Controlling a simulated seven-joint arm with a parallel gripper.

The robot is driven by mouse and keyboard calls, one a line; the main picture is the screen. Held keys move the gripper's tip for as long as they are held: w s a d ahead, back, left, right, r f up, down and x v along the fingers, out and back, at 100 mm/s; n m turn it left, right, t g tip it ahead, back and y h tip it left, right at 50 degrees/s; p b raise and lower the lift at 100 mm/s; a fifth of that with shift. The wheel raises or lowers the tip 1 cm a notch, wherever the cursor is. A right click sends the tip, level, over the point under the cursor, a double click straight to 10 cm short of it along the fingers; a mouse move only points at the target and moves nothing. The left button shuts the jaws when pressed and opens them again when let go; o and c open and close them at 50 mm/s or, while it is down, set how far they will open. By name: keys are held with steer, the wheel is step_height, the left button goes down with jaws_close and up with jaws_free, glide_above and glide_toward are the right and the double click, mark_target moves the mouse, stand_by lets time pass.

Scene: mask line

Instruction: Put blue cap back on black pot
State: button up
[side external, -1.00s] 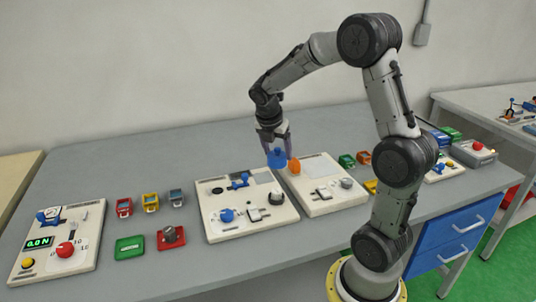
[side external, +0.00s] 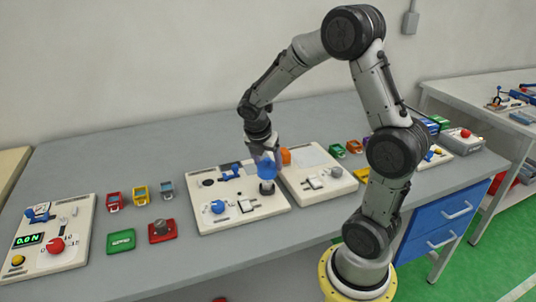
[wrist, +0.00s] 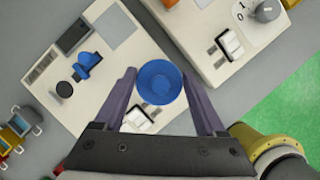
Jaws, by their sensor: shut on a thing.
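The blue cap (side external: 267,167) is held in my gripper (side external: 263,152), whose fingers are shut on it from both sides. In the side view it is just above the black pot (side external: 267,188), on the front right part of the white left panel (side external: 240,211). I cannot tell whether cap and pot touch. In the wrist view the round blue cap (wrist: 160,82) sits between the fingertips of my gripper (wrist: 158,74) and hides the pot.
The panel also carries a blue knob (side external: 218,207), a blue lever part (side external: 230,173) and a white switch (wrist: 140,118). A second white panel (side external: 318,185) with an orange part (side external: 285,156) stands close on the right. Small coloured blocks lie to the left.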

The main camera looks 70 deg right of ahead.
steer(key=shift+f, duration=2)
steer(key=shift+f, duration=0.15)
stand_by(0.5)
steer(key=o, duration=1.3)
steer(key=shift+c, duration=0.2)
steer(key=shift+r, duration=3.5)
jaws_close()
